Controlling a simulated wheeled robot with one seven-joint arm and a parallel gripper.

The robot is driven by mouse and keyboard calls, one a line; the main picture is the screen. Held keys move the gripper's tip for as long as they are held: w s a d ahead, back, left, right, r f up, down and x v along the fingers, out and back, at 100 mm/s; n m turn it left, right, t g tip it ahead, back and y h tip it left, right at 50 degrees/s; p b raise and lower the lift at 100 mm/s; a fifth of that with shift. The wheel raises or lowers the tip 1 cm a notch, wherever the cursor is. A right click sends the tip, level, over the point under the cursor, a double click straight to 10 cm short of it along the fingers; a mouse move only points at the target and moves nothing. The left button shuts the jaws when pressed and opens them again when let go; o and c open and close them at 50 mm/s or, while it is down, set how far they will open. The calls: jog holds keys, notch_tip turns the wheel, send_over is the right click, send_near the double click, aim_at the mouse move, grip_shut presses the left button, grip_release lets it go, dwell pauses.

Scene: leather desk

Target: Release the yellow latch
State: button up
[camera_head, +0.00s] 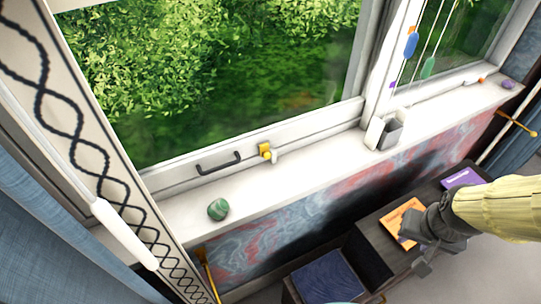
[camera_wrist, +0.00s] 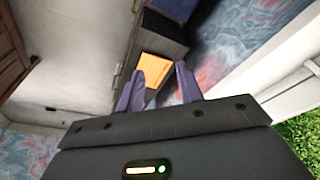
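The yellow latch (camera_head: 265,151) is a small yellow piece with a white part beside it, on the bottom rail of the window frame. It sits just right of a dark bar handle (camera_head: 218,163). My gripper (camera_head: 414,252) is at the lower right in the head view, well away from the latch and lower than the sill. In the wrist view its two grey-purple fingers (camera_wrist: 158,84) stand apart with nothing held between them. The latch does not show in the wrist view.
The white sill (camera_head: 310,165) holds a green ball (camera_head: 218,209) and a grey-white container (camera_head: 384,132). Blue (camera_head: 411,44) and green (camera_head: 428,67) pulls hang on cords at the right window. An orange book (camera_head: 402,222) lies on the dark cabinet near my gripper; it also shows in the wrist view (camera_wrist: 155,69).

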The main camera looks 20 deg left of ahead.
jog(key=shift+s, duration=0.1)
jog(key=shift+o, duration=0.6)
jog(key=w+a+f+n+t+p, duration=0.25)
jog(key=w+a+f, duration=0.2)
jog(key=a, duration=0.45)
jog(key=w+a+f+n+t+p, duration=0.25)
jog(key=a+f+p, duration=0.2)
jog(key=a, duration=0.35)
jog(key=s+a+r+n+t+y+p, duration=0.1)
jog(key=s+a+n+t+y+p, duration=0.1)
jog(key=a+n+y, duration=0.2)
jog(key=s+a+r+n+t+y+p, duration=0.1)
jog(key=s+a+n+t+y+p, duration=0.1)
jog(key=a+n, duration=0.7)
jog(key=s+a+t+y, duration=0.1)
jog(key=a+y, duration=0.1)
jog(key=a, duration=0.1)
jog(key=shift+s+r, duration=0.25)
jog(key=shift+r, duration=0.05)
